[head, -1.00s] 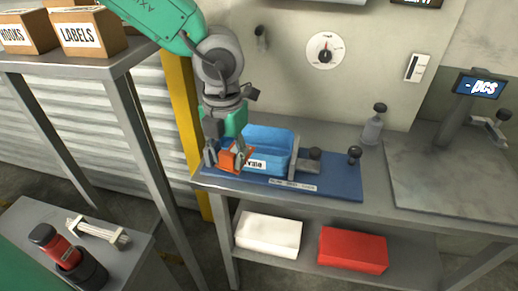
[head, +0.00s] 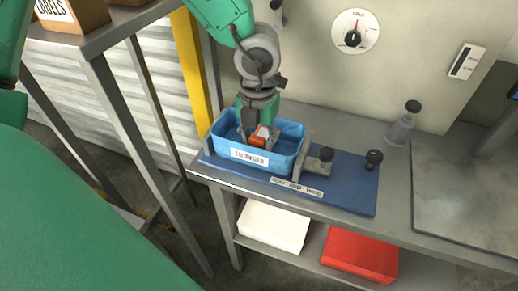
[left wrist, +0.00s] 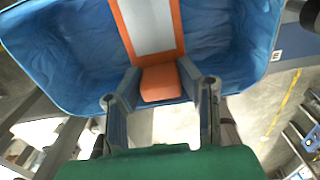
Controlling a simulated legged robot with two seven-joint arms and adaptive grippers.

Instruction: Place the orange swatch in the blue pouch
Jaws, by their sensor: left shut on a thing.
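The blue pouch (head: 287,152) stands open on a blue mat on the bench, with a white label on its front. My left gripper (head: 257,140) reaches down into the pouch's mouth from above. It is shut on the orange swatch (head: 259,136), which is inside the pouch's outline. In the left wrist view the orange swatch (left wrist: 161,83), with a pale grey panel, sits between the fingers (left wrist: 162,95), and the blue pouch (left wrist: 225,45) spreads behind it. Whether the swatch touches the pouch floor cannot be told. My right gripper is not in view.
The blue mat (head: 350,190) holds black-knobbed clamps (head: 318,162) right of the pouch. A clear bottle (head: 401,128) stands behind. A white box (head: 273,225) and red box (head: 360,254) lie on the lower shelf. A shelf with cardboard boxes (head: 75,15) is at left.

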